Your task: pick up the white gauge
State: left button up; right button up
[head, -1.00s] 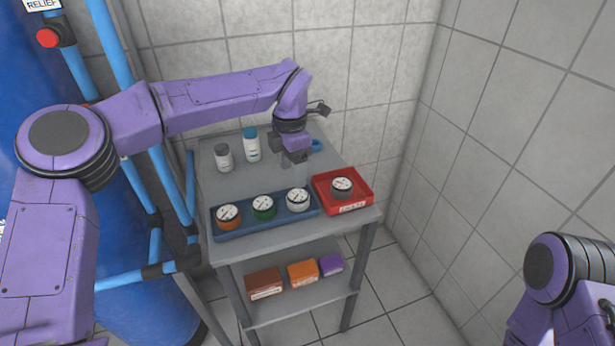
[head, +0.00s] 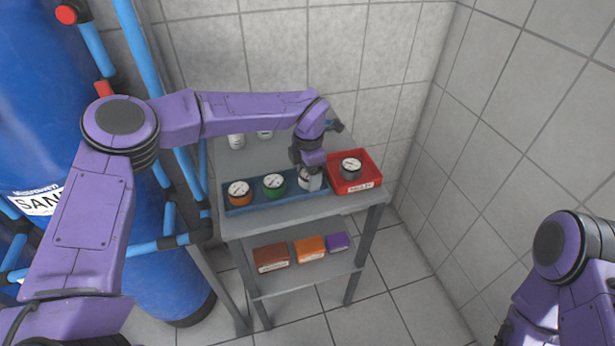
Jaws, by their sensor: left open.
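The white gauge (head: 304,181) sits at the right end of the blue tray (head: 240,209) on the grey rack's top shelf. My left gripper (head: 311,182) points down right over it and hides part of it. The gripper is open, and I cannot tell whether its fingers touch the gauge. An orange gauge (head: 239,192) and a green gauge (head: 274,185) stand to the left in the same tray. My right arm shows at the lower right, but its gripper is out of view.
A red tray (head: 371,179) with a dark gauge (head: 351,168) stands close to the right of the blue tray. White bottles (head: 236,141) stand behind, partly covered by my left arm. Boxes (head: 310,248) lie on the lower shelf. A tiled wall is at the right, blue tanks and pipes at the left.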

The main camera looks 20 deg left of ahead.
pick_arm(q)
jog(key=shift+f, duration=0.1)
jog(key=c, duration=0.6)
jog(key=shift+o, duration=0.2)
